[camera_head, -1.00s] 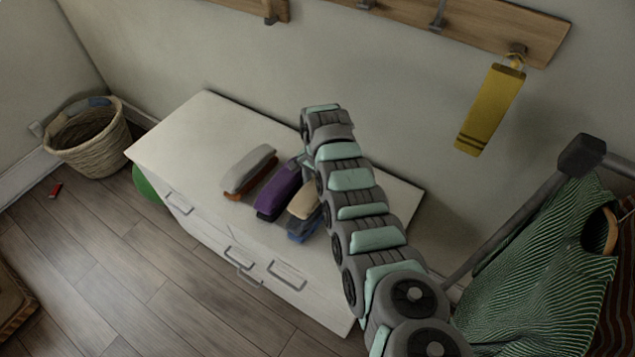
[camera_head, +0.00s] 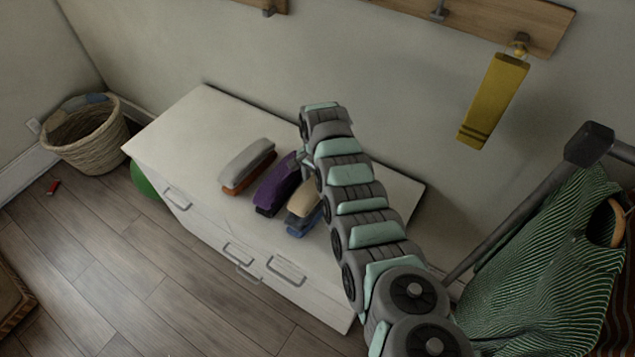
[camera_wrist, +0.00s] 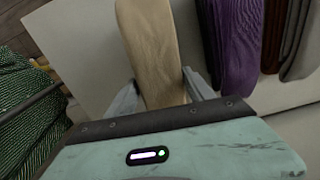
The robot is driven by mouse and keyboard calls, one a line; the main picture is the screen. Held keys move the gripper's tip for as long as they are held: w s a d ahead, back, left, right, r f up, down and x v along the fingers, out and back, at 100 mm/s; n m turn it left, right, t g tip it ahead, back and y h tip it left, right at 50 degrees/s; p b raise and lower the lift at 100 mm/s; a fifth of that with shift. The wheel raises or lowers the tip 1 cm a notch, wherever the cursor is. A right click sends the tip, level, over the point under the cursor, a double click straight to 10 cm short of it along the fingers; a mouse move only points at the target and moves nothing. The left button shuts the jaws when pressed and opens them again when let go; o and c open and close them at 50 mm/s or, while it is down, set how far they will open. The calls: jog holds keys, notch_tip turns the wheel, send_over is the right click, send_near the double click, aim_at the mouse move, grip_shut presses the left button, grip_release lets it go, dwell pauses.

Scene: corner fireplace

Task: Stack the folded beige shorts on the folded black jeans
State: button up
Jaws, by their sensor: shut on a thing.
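The folded beige shorts (camera_head: 303,198) sit at the right end of a row of folded clothes, over a blue folded piece (camera_head: 304,223). My gripper (camera_wrist: 160,92) has one finger on each side of the beige shorts (camera_wrist: 150,40) and is shut on them. In the head view my arm hides the gripper and part of the shorts. I cannot tell whether the shorts are lifted off the blue piece. A dark folded piece (camera_head: 265,210), possibly the black jeans, lies under a purple folded piece (camera_head: 278,183), just left of the shorts.
A grey piece (camera_head: 246,158) lies on a rust-brown one (camera_head: 238,186) at the left. All rest on a white drawer chest (camera_head: 190,130) with clear top at left and back. A basket (camera_head: 95,150) stands left. Striped green clothing (camera_head: 540,260) hangs at right.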

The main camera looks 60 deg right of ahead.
jog(key=shift+f+b, duration=0.35)
jog(key=shift+f, duration=0.25)
dwell(0.5)
jog(key=o, duration=1.6)
